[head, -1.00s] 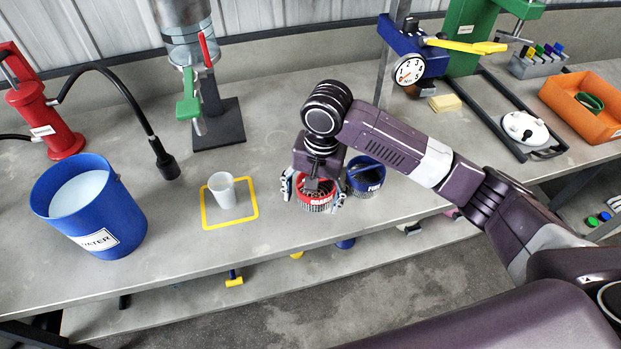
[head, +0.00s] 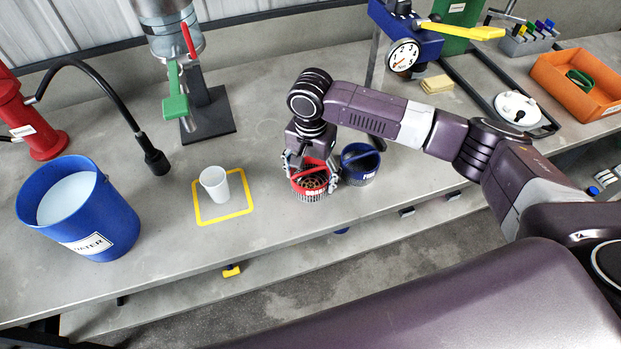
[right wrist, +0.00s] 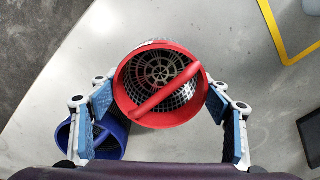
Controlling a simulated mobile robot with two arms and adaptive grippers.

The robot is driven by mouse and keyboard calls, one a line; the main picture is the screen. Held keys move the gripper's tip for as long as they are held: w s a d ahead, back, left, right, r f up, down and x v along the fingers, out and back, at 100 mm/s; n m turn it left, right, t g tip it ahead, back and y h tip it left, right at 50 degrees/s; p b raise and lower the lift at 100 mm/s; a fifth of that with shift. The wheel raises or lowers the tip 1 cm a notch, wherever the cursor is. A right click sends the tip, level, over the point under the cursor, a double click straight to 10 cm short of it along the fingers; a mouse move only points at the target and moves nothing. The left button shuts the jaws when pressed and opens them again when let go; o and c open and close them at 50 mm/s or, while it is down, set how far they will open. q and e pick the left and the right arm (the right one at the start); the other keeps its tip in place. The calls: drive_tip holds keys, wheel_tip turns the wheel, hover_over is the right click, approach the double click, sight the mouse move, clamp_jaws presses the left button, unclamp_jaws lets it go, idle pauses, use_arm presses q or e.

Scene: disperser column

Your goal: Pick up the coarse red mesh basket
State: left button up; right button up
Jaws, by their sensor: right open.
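The coarse red mesh basket (head: 313,181) stands on the grey bench in the head view, its red rim labelled and a red handle bar across its top. In the right wrist view the red basket (right wrist: 160,84) sits between and slightly beyond my fingers. My right gripper (head: 312,170) is open over the basket; in the right wrist view its blue-padded fingers (right wrist: 165,108) stand to either side of the rim. A blue mesh basket (head: 359,164) stands close beside the red one, and the left finger overlaps it (right wrist: 95,135) in the right wrist view. My left gripper is not in view.
A white cup (head: 215,184) stands inside a yellow square outline (head: 224,220) left of the baskets. A blue water bucket (head: 82,216) stands at the left. A dial gauge (head: 403,56) and an orange tray (head: 577,84) are to the right. The bench's front edge is near.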

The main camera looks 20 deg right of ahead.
drive_tip(key=c, duration=1.2)
drive_tip(key=shift+c, duration=0.4)
drive_tip(key=shift+r, duration=0.1)
